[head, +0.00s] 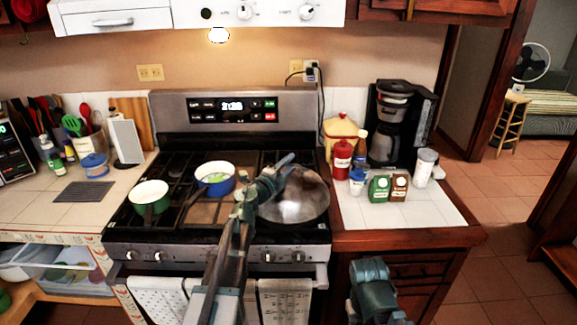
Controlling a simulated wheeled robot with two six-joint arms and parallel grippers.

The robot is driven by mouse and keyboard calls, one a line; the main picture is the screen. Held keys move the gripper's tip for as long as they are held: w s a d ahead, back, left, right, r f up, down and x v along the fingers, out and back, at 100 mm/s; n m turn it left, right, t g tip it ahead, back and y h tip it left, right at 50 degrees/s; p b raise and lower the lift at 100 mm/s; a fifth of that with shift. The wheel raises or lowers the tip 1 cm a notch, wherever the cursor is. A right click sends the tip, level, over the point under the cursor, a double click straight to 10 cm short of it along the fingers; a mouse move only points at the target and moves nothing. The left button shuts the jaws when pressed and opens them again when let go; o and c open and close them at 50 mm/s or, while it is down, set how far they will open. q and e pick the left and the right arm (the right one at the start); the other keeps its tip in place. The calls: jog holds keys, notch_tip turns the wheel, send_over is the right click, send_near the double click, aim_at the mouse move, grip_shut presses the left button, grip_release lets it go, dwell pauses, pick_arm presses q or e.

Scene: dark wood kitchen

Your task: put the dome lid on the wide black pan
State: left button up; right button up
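The shiny metal dome lid (304,200) is over the right front part of the stove. The wide black pan cannot be made out; the lid may cover it, and I cannot tell whether the lid rests on it. My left gripper (283,172) is at the upper left of the lid, overlapping its edge in the picture. The lid's handle is hidden, and I cannot tell whether the fingers are closed on it. My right arm's end (371,285) is low in front of the right counter, its fingers not clear.
Right of the stove are a red bottle (342,158), small canisters, a white bottle (425,165) and a coffee maker (392,120). The front of the right counter (420,212) is clear.

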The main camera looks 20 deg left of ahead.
pick_arm(q)
jog(key=shift+r, duration=0.1)
jog(key=shift+r+p, duration=0.35)
jog(key=shift+p, duration=0.05)
jog(key=v, duration=1.2)
jog(key=shift+f, duration=0.25)
